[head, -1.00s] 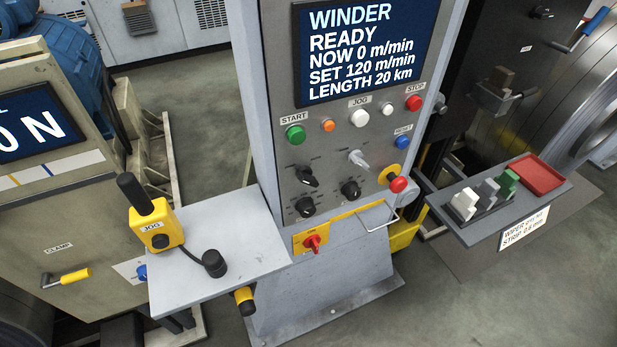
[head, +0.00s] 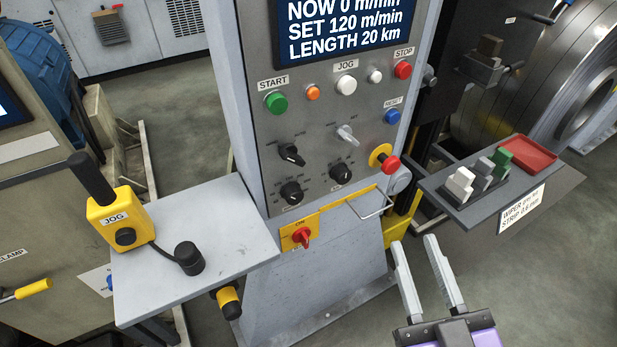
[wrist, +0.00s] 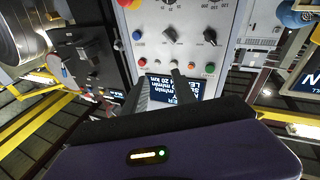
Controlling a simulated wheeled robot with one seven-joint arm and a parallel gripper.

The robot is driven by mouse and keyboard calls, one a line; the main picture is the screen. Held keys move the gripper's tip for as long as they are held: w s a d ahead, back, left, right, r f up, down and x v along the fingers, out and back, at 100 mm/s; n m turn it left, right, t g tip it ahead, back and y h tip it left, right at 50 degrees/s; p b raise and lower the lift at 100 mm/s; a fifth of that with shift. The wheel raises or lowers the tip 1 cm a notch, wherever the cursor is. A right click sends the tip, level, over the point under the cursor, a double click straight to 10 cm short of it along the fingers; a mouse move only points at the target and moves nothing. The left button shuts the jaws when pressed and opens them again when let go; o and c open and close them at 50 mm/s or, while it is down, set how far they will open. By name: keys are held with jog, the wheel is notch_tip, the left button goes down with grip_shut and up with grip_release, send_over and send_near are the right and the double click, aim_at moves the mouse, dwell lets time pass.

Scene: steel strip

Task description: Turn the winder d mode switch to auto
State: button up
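The grey winder panel (head: 320,206) carries a black pointer switch (head: 291,154), a light grey pointer switch (head: 347,134) and two black knobs, one left (head: 291,192) and one right (head: 341,173). Their labels are too small to read, so I cannot tell which is the mode switch. The grey switch (wrist: 169,35) and black pointer switch (wrist: 210,37) show upside down in the wrist view. My gripper (head: 415,243) is open and empty, in front of the panel's lower right, below the switches and apart from them.
A red emergency button (head: 390,164) and a wire handle (head: 375,204) stick out at the panel's right. A shelf with a red tray (head: 522,155) juts out at right. A side table with a yellow jog box (head: 118,222) stands at left.

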aim_at(294, 161)
jog(key=w+a+r+n+g+y+b, duration=0.25)
jog(key=w+a+r+n+y, duration=0.25)
jog(key=w+a+n, duration=0.55)
jog(key=shift+n+g, duration=0.45)
jog(key=shift+g, duration=0.5)
jog(key=shift+w+a+f, duration=0.65)
jog(key=shift+w+a, duration=0.15)
jog(key=shift+a, duration=0.45)
jog(key=shift+w+a+f, duration=0.65)
jog(key=shift+w+a, duration=0.15)
jog(key=shift+a, duration=0.5)
jog(key=shift+w+a+f, duration=0.65)
jog(key=shift+w+a, duration=0.15)
jog(key=shift+a, duration=0.45)
grip_shut()
